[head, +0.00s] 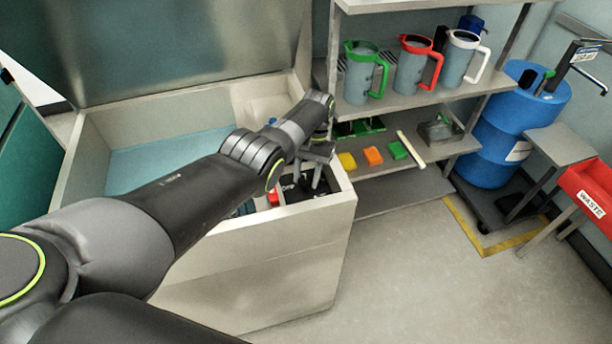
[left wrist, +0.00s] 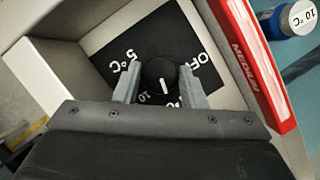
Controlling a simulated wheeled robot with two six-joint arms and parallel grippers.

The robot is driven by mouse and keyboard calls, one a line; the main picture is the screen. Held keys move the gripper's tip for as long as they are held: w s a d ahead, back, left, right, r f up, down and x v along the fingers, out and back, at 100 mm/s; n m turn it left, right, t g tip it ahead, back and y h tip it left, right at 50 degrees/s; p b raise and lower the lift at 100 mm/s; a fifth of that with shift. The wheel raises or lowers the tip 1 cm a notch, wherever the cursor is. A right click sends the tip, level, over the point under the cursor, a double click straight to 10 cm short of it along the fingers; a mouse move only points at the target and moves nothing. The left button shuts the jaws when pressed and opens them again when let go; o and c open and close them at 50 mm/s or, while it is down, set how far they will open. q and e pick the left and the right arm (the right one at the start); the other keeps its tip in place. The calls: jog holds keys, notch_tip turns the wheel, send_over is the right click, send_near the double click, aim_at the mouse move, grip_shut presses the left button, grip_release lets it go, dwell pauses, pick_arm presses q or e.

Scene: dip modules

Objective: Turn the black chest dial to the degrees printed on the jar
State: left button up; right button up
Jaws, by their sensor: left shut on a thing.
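The black dial (left wrist: 160,74) sits on a black plate (left wrist: 115,45) in a corner of the chest, with "OFF", "5°C" and a partly hidden "10" printed around it. A white pointer line shows on the dial; it points roughly toward the "10" or away from it, I cannot tell which. My left gripper (left wrist: 160,90) has its fingers on both sides of the dial, shut on it. In the head view my left gripper (head: 315,165) reaches down into the chest's front right corner. The jar (left wrist: 288,20) lies at the upper right of the left wrist view, its lid marked "10°C". My right gripper is not in view.
The white chest (head: 270,255) has its lid (head: 190,40) raised. A red box marked "MEDIUM" (left wrist: 245,60) stands beside the dial plate. Shelves with jugs (head: 365,75) and coloured blocks stand right of the chest; a blue drum (head: 510,125) stands farther right. The floor in front is clear.

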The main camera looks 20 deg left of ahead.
pick_arm(q)
jog(key=shift+d+r+m+y, duration=0.15)
jog(key=shift+m+y, duration=0.15)
jog(key=shift+m, duration=0.7)
jog(key=m+y+p, duration=0.1)
jog(key=m, duration=0.1)
jog(key=shift+m+t+p, duration=0.3)
jog(key=shift+t, duration=0.1)
jog(key=m+y+p, duration=0.1)
jog(key=m+p, duration=0.1)
jog(key=m, duration=0.1)
jog(key=shift+d+r+m+t, duration=0.1)
jog(key=shift+m+t, duration=0.2)
jog(key=shift+m+t+y+p, duration=0.4)
jog(key=shift+m+t+p, duration=0.1)
jog(key=shift+m+p, duration=0.9)
jog(key=shift+f, duration=0.2)
jog(key=o, duration=1)
jog(key=shift+s, duration=0.1)
